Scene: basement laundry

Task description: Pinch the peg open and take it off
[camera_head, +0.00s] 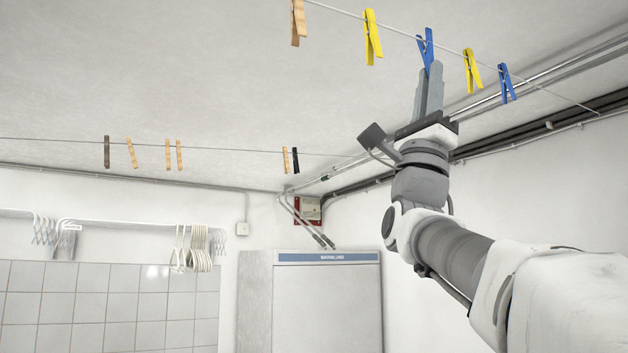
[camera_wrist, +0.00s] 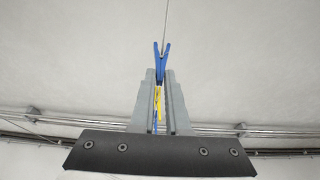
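A blue peg (camera_head: 426,48) is at the clothesline near the ceiling, upright, in the head view. It also shows in the wrist view (camera_wrist: 161,64), with its upper ends spread apart in a V. My gripper (camera_head: 431,70) reaches up from below with its grey fingers on the peg's lower part. In the wrist view my gripper (camera_wrist: 161,80) has the peg's lower ends squeezed between its fingertips. The line meets the peg at its open V; I cannot tell whether they touch. The peg's lower ends are mostly hidden by the fingers.
A yellow peg (camera_head: 472,70) and another blue peg (camera_head: 507,83) hang close on the right; a yellow peg (camera_head: 372,38) and a wooden peg (camera_head: 298,22) hang on the left. Pipes (camera_head: 560,70) run along the ceiling's right edge. Open space lies below the line on the left.

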